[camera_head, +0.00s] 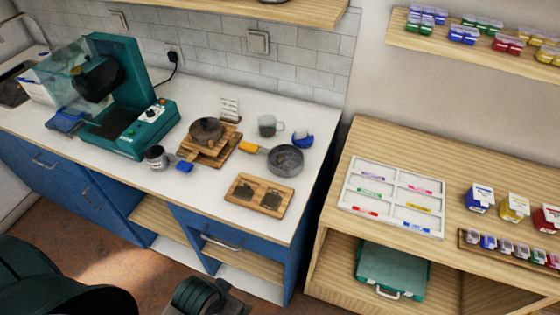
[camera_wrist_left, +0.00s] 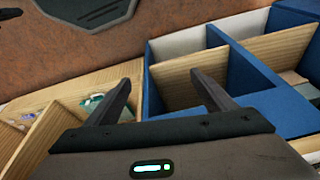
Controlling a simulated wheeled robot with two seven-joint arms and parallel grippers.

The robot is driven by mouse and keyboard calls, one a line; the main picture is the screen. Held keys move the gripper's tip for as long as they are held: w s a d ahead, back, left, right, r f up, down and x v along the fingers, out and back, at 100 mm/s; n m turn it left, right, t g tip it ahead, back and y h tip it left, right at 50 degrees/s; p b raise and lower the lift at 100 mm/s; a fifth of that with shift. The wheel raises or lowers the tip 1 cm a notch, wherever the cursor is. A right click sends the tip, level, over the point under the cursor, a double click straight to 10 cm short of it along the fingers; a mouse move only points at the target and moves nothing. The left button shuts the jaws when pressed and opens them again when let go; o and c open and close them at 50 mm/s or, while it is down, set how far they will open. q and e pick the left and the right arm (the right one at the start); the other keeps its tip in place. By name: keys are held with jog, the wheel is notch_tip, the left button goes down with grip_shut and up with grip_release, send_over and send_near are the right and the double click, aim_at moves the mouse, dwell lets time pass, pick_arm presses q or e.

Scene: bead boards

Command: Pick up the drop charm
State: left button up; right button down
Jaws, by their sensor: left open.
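I cannot make out a drop charm in either view. My left gripper (camera_wrist_left: 163,84) is open and empty in the left wrist view, its two dark fingers well apart. Wooden and blue cabinet compartments lie beyond the fingers, and nothing is between the tips. In the head view my left arm comes in at the bottom left, with its dark end low in front of the blue cabinet; the fingertips are not clear there. My right gripper is not in view.
A white compartment tray (camera_head: 404,182) with coloured labels lies on the right wooden bench. Small coloured boxes (camera_head: 515,208) stand beside it. The left counter holds a teal machine (camera_head: 148,126), a grey pan (camera_head: 286,160) and a wooden tray (camera_head: 285,205).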

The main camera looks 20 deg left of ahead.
pick_arm(q)
jog(key=s+f+g+b, duration=0.1)
jog(key=s+f+b, duration=0.1)
jog(key=f, duration=1.2)
jog(key=s+f+b, duration=0.1)
jog(key=f+b, duration=0.1)
jog(key=f, duration=1.2)
jog(key=s+a+f+b, duration=0.1)
jog(key=s+f+b, duration=0.1)
jog(key=s+f, duration=0.6)
jog(key=s+a+f+g+b, duration=0.1)
jog(key=s+a+f+b, duration=0.1)
jog(key=s+f, duration=0.7)
notch_tip(320, 180, down, 4)
jog(key=shift+s+a+r+b, duration=0.2)
jog(key=shift+s+r+b, duration=0.05)
jog(key=shift+s+b, duration=0.1)
